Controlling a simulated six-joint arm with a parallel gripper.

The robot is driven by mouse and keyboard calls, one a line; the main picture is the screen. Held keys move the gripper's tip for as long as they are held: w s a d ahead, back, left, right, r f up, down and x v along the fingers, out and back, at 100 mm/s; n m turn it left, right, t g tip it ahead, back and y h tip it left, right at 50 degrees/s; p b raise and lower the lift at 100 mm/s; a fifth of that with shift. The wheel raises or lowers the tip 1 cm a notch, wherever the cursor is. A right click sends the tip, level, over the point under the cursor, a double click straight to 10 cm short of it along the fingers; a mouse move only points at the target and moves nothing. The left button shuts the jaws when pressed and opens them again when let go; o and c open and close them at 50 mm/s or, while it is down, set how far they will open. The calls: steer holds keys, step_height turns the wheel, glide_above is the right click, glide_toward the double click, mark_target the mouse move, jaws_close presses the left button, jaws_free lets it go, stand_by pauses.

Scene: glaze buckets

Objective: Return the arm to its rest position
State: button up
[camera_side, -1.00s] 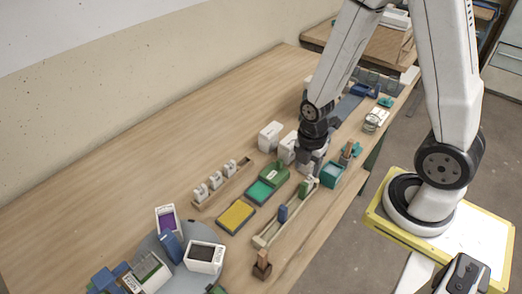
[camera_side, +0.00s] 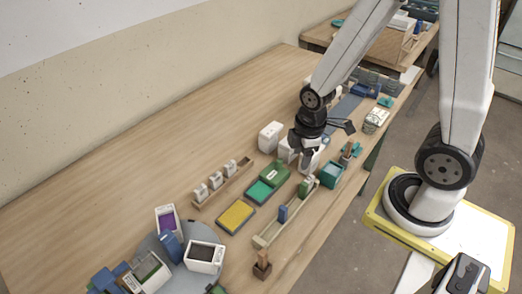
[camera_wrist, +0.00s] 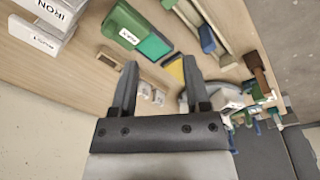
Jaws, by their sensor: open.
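My gripper (camera_side: 303,155) hangs above the wooden bench near its front edge, beside white containers. In the wrist view my gripper (camera_wrist: 160,75) has its two dark fingers spread, with nothing between them in its grasp. A green block with a white label (camera_wrist: 125,28) and a teal pad (camera_wrist: 155,45) lie beyond the fingers. In the side view the green block (camera_side: 274,173) sits on the teal tray, left of and below my gripper. My wrist hides part of the white containers behind it.
A wooden rack (camera_side: 285,215) holds a blue and a green piece near the front edge. A grey round board (camera_side: 165,243) carries several containers. The bench's back left is clear.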

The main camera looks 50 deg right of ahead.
steer(key=r+m, duration=0.1)
steer(key=m, duration=0.2)
steer(key=a+r+m+t, duration=0.1)
steer(key=r+m, duration=0.1)
steer(key=m, duration=0.2)
steer(key=w+r+m, duration=0.1)
steer(key=r+m, duration=0.1)
steer(key=m, duration=0.1)
steer(key=shift+w+a+r, duration=0.1)
steer(key=shift+a+r, duration=0.05)
steer(key=shift+a, duration=0.1)
